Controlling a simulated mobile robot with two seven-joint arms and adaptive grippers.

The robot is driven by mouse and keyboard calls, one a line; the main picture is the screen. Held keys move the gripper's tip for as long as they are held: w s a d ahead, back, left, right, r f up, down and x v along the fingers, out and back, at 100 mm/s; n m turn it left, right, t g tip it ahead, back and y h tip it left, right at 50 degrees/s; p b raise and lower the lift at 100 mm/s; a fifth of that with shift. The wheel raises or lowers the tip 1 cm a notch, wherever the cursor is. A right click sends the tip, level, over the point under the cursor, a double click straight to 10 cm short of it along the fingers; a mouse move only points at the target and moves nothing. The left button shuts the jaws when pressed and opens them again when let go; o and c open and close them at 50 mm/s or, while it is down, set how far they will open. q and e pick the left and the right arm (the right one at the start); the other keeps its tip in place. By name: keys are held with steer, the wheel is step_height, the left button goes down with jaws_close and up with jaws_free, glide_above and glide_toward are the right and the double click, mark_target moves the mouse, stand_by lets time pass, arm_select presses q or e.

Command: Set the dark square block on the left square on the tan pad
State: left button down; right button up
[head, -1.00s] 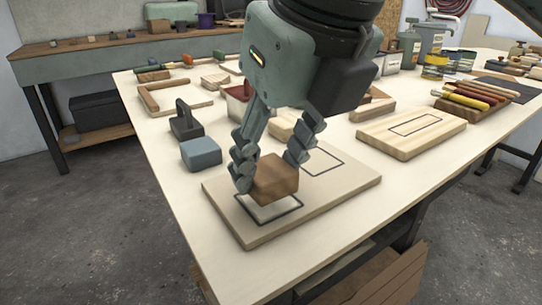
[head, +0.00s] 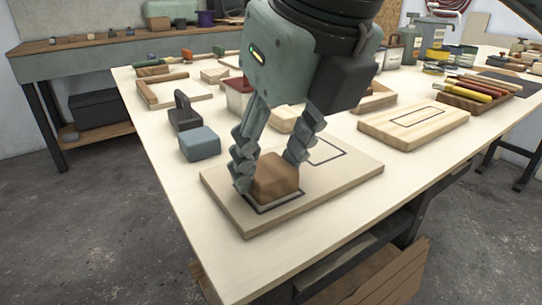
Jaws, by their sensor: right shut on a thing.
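The dark square block (head: 276,180) is brown and sits low over the left square (head: 268,209) on the tan pad (head: 345,181). The outline of the left square shows along the block's front and left edges; its back part is hidden. My right gripper (head: 270,172) comes from above and has its two fingers on the block's left and right sides, shut on it. The block looks down at the pad, but I cannot tell whether it bears on it fully. The right square (head: 328,151) on the pad is empty and partly hidden by a finger. My left gripper is not in view.
A blue-grey block (head: 200,144) and a dark handled tool (head: 184,112) stand left of the pad. A wooden board with an outline (head: 414,127) lies to the right. A tray of coloured rods (head: 477,92) is farther right. The table's front strip is clear.

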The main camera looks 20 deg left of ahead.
steer(key=shift+f+b, duration=0.1)
steer(key=shift+b, duration=0.4)
stand_by(0.3)
stand_by(0.4)
steer(key=o, duration=1.1)
steer(key=v, duration=1.2)
